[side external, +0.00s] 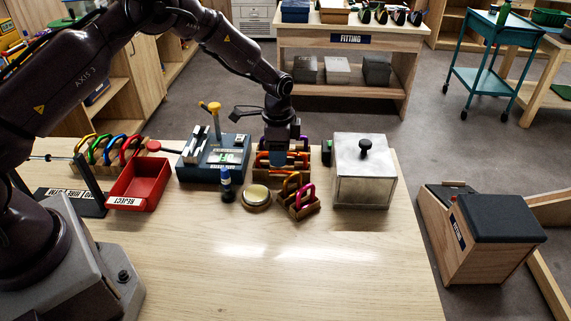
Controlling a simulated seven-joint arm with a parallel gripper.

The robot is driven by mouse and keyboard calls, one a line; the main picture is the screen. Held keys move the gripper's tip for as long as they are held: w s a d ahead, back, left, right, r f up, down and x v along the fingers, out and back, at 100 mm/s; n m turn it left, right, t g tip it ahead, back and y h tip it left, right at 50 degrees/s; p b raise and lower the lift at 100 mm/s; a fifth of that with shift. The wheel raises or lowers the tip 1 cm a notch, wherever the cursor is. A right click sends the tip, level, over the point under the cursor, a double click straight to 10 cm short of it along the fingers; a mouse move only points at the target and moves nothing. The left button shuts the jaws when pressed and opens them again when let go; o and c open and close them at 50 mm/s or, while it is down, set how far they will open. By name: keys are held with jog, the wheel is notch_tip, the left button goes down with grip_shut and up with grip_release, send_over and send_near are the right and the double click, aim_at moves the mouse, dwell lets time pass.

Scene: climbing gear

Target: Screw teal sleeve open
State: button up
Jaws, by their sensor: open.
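My gripper (283,158) points down over a small wooden rack (283,176) behind the middle of the bench. Red and orange gear lies in this rack, below and around the fingertips. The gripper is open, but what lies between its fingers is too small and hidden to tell. No teal sleeve can be made out for certain; a bluish patch shows at the fingertips. A second small wooden holder (305,209) in front carries pink and brown carabiners. Several coloured carabiners stand on a rack (104,172) at the back left.
A metal box with a black knob (364,173) stands close right of the rack. A dark fixture (213,163) with a yellow-topped lever stands left. A blue-capped bottle (227,186), a round tin (256,196) and a red REJECT tray (139,184) are nearby. The bench front (300,275) is clear.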

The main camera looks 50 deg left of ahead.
jog(key=shift+f, duration=0.65)
jog(key=shift+s+d, duration=0.85)
jog(key=shift+r, duration=1.4)
jog(key=shift+w+a, duration=0.85)
